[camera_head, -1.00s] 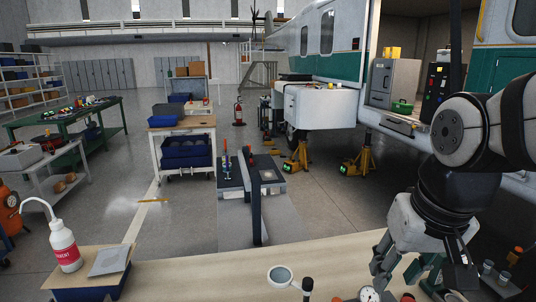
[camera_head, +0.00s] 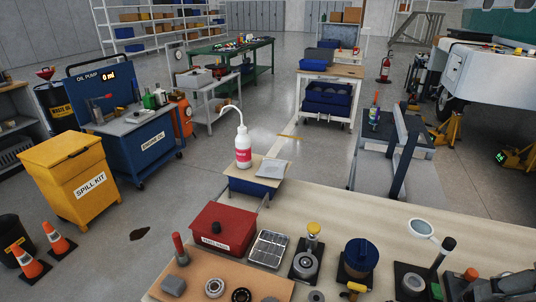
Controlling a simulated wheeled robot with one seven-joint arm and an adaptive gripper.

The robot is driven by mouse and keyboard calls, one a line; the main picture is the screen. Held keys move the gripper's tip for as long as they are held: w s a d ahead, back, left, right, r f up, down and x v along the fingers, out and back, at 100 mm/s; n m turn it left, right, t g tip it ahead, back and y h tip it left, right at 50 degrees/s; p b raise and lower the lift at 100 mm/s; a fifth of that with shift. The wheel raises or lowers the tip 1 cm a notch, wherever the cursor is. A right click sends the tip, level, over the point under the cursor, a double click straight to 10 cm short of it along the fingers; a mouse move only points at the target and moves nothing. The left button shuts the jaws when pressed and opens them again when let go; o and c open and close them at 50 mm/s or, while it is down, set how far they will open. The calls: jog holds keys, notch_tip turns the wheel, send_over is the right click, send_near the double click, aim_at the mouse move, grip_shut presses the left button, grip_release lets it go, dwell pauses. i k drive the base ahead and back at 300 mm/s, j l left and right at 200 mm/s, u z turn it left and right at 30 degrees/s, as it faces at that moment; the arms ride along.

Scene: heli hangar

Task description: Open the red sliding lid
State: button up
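A red box (camera_head: 215,246) with a white label on its front stands at the left of the workbench in the head view. Its flat red lid (camera_head: 234,221) covers the top, and I see no gap. A dark knob (camera_head: 217,234) shows near the lid's front edge. My gripper and arm are out of view, so I cannot see how the gripper stands relative to the lid.
A silver compartment tray (camera_head: 268,248) stands just right of the red box. A brown board (camera_head: 240,278) with bearings and a red-handled tool lies in front. A white bottle (camera_head: 243,150) stands behind on a small stand. Several fixtures crowd the bench's right.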

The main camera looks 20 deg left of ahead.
aim_at(229, 223)
jog(key=k+j+u, duration=0.15)
jog(key=u, duration=0.3)
jog(key=k+j+u, duration=0.15)
jog(key=u, duration=0.35)
jog(key=i+l+u, duration=0.1)
jog(key=i, duration=0.3)
